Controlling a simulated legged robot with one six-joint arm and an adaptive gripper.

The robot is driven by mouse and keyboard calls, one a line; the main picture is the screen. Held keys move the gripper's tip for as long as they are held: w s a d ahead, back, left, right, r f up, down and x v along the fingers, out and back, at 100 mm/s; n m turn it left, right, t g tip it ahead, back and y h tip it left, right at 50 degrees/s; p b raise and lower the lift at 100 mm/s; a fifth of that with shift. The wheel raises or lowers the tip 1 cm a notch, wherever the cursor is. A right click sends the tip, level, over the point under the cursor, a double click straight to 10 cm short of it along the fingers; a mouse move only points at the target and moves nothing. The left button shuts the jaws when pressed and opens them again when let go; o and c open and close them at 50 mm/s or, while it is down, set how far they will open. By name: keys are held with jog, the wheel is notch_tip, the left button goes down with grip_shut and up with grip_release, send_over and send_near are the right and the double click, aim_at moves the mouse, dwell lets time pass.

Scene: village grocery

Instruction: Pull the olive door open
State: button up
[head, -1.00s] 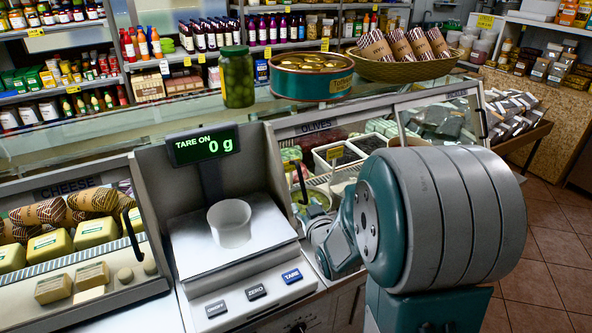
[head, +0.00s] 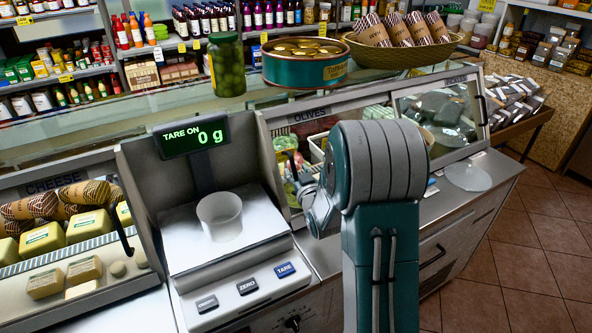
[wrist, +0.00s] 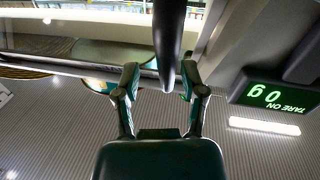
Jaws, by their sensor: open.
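The olive door (head: 318,147) is a framed glass pane under the OLIVES label in the middle of the counter. It looks shut, and my arm covers its right part in the head view. A dark curved handle (wrist: 168,40) comes down from the top of the wrist view, its lower end close to the gap between my fingertips. Contact cannot be made out. It is partly visible in the head view (head: 308,200).
A scale (head: 232,240) with a clear cup (head: 220,216) stands just left of my gripper. Its display (wrist: 272,97) is close by in the wrist view. An olive jar (head: 226,65) and a round tin (head: 305,65) stand on the glass top. Floor (head: 500,260) is free at right.

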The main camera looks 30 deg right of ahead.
jog(key=shift+w, duration=0.4)
jog(key=shift+w+a+r, duration=0.1)
jog(key=shift+a, duration=0.35)
jog(key=c, duration=0.7)
jog(key=shift+d, duration=0.3)
grip_shut()
jog(key=shift+d, duration=0.1)
